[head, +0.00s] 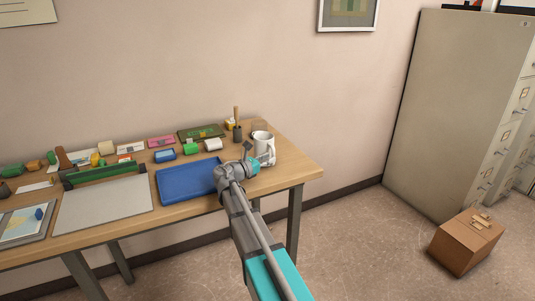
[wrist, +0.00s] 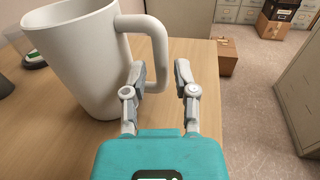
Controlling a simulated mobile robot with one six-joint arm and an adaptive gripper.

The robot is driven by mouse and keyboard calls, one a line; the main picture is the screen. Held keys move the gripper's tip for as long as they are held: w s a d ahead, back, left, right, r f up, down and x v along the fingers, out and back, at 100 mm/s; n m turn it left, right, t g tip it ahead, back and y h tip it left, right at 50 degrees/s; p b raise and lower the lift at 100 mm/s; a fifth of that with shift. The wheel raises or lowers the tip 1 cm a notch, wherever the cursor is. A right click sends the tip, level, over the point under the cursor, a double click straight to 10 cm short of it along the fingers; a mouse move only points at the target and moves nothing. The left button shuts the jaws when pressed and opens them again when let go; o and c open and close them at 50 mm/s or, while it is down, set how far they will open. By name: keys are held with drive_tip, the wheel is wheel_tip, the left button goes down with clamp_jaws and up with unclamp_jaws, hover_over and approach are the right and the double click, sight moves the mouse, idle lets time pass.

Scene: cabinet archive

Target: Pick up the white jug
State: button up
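The white jug (head: 264,145) stands upright near the right end of the wooden table, partly hidden by my gripper in the head view. In the wrist view the jug (wrist: 80,60) is large at the left, with its handle (wrist: 157,50) pointing right. My gripper (wrist: 164,75) is open, with its left finger close to the lower part of the handle and its right finger to the right of it. I cannot tell whether the left finger touches the handle. Nothing is held.
A blue tray (head: 187,180) lies left of my gripper. A dark cup with a wooden stick (head: 237,130) and several small coloured items stand behind it. The table (head: 300,171) ends just right of the jug. A cardboard box (head: 465,243) and a tall cabinet (head: 455,100) stand on the floor at right.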

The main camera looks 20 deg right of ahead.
drive_tip(key=shift+x, duration=1.35)
clamp_jaws()
